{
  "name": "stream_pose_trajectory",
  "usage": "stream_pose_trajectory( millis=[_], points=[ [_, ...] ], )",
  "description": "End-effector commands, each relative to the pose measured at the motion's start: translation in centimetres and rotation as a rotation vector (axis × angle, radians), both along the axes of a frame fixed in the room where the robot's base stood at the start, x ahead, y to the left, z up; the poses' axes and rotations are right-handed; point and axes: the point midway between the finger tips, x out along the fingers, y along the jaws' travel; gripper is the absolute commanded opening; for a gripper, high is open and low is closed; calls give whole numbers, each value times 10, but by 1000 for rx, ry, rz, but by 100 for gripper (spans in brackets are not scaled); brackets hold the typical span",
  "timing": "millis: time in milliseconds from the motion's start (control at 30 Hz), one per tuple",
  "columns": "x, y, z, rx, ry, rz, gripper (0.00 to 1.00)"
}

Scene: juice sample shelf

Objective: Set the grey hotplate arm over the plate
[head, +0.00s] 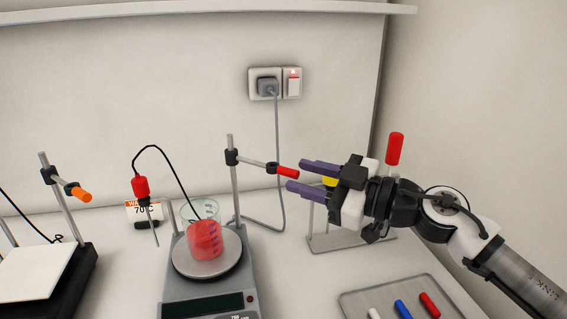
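The grey hotplate (208,288) stands in the middle front. Its round plate (189,268) carries a clear beaker (207,212) with red liquid. An upright post (235,180) rises behind the plate. The hotplate arm (252,163) is clamped to the post and points right, away from the plate, ending in a red tip (288,172). My gripper (297,176) comes from the right with its two purple fingers apart. The red tip shows at the mouth between the fingertips; I cannot tell whether they touch.
A black hotplate (77,272) with an orange-tipped arm (80,194) stands left. A red-handled probe (141,188) on a black cable is left of the beaker. A rack (322,243) is behind my gripper. A tray (355,302) with coloured sticks lies front right.

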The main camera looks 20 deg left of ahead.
Motion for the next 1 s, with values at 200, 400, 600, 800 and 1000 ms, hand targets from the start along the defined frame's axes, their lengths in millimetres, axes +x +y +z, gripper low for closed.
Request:
stream_pose_trajectory(
  millis=[200,400,600,800,1000],
  points=[
    [5,36,2,-2,-1,2,36],
    [7,49,0,-1,-1,0,36],
    [8,50,0,-1,-1,-1,36],
    [8,50,0,-1,-1,-1,20],
    [8,50,0,-1,-2,-1,0]
  ],
)
